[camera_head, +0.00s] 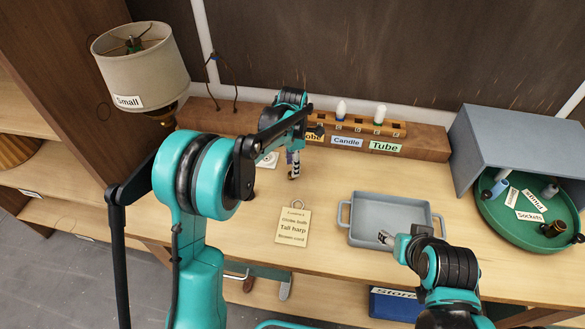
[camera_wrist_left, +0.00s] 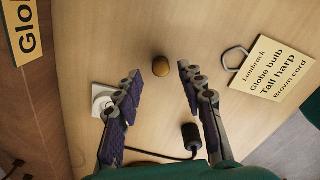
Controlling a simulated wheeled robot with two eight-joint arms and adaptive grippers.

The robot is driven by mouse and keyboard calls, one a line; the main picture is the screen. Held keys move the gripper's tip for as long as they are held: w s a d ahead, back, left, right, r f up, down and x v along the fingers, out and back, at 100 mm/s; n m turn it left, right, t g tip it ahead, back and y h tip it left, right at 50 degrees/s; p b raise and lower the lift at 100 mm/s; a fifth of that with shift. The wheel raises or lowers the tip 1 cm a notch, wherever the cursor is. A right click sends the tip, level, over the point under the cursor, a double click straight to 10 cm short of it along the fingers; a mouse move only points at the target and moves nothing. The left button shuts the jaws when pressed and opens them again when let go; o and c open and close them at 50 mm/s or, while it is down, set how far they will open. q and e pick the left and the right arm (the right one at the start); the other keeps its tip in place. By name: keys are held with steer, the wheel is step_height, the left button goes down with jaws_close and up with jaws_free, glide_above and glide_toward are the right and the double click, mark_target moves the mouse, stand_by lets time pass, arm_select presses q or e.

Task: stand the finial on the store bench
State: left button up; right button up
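A small round brass-coloured knob, which looks like the finial (camera_wrist_left: 160,66), is on the light wooden bench top (camera_wrist_left: 215,30) in the left wrist view. My left gripper (camera_wrist_left: 158,80) is open and points down at it. The knob lies between the lines of the two fingers, around the level of their tips, and neither finger touches it. In the head view my left gripper (camera_head: 293,170) is over the bench's middle, and I cannot make out the knob there. My right gripper (camera_head: 386,238) is over the grey tray (camera_head: 365,200); its finger opening is too small to tell.
A tag card (camera_head: 293,226) lies in front of the left gripper. A white square piece (camera_wrist_left: 103,98) and a black cord end (camera_wrist_left: 191,135) lie beside the fingers. A bulb rack (camera_head: 365,127) stands behind. A green round tray (camera_head: 490,208) is right; a shaded lamp (camera_head: 140,65) is left.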

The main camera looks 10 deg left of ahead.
arm_select(q)
step_height(320, 180, up, 8)
steer(key=p, duration=0.2)
steer(key=s+a+r+m+t, duration=0.3)
steer(key=s+r+m, duration=0.5)
steer(key=s+m, duration=0.3)
steer(key=s+a+f+m+t, duration=0.1)
steer(key=s+f+m+t, duration=0.1)
steer(key=s+m, duration=0.4)
steer(key=s+a+f+m+t, duration=0.1)
steer(key=s+m+t, duration=0.1)
steer(key=s+m, duration=0.4)
steer(key=s, duration=0.2)
steer(key=shift+s+a+f+m, duration=0.35)
steer(key=shift+a+f+m, duration=0.05)
step_height(320, 180, down, 5)
steer(key=b, duration=0.5)
